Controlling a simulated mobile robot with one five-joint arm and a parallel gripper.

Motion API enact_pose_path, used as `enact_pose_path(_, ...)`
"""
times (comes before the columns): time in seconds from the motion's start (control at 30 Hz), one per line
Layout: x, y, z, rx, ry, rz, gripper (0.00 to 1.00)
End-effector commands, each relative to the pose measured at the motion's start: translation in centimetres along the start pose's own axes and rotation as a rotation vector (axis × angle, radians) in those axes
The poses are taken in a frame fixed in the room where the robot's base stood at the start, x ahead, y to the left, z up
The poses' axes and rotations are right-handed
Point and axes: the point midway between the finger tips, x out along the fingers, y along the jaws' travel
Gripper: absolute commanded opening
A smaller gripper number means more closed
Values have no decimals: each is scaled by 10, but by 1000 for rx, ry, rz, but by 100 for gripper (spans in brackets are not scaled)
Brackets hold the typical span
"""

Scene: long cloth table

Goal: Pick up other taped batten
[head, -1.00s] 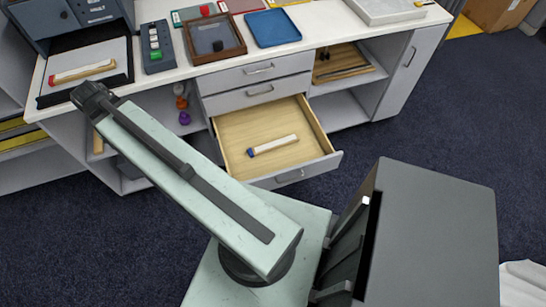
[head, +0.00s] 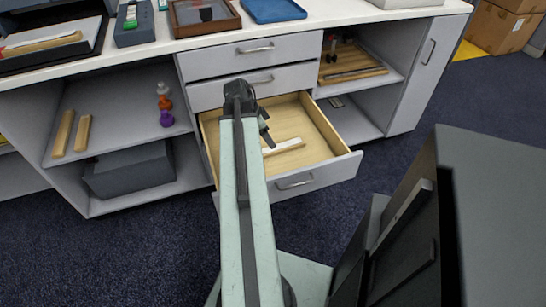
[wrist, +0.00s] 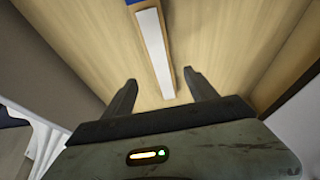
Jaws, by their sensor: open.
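A white-topped wooden batten (head: 287,147) lies in the open wooden drawer (head: 318,133). In the wrist view the batten (wrist: 154,48) runs from the top edge down to between my fingers, with blue tape (wrist: 133,2) at its far end. My gripper (wrist: 161,80) is open, its two fingers on either side of the batten's near end, not closed on it. In the head view my gripper (head: 266,130) is over the drawer, and my arm hides the batten's left end. Another batten (head: 42,43) lies on the dark tray on the counter at upper left, partly cut off.
The drawer's front panel (head: 295,181) and side walls surround the batten. A grey box (head: 128,172) is below. Closed drawers (head: 250,90) sit above the open one.

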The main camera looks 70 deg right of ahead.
Motion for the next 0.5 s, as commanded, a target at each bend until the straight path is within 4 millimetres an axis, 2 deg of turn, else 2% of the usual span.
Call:
enact_pose_path(0.13,23,0,3,0,0,0,66)
enact_pose_path(0.37,30,-1,3,-4,-1,-1,66)
enact_pose_path(0.5,53,-2,6,-4,-1,-1,66)
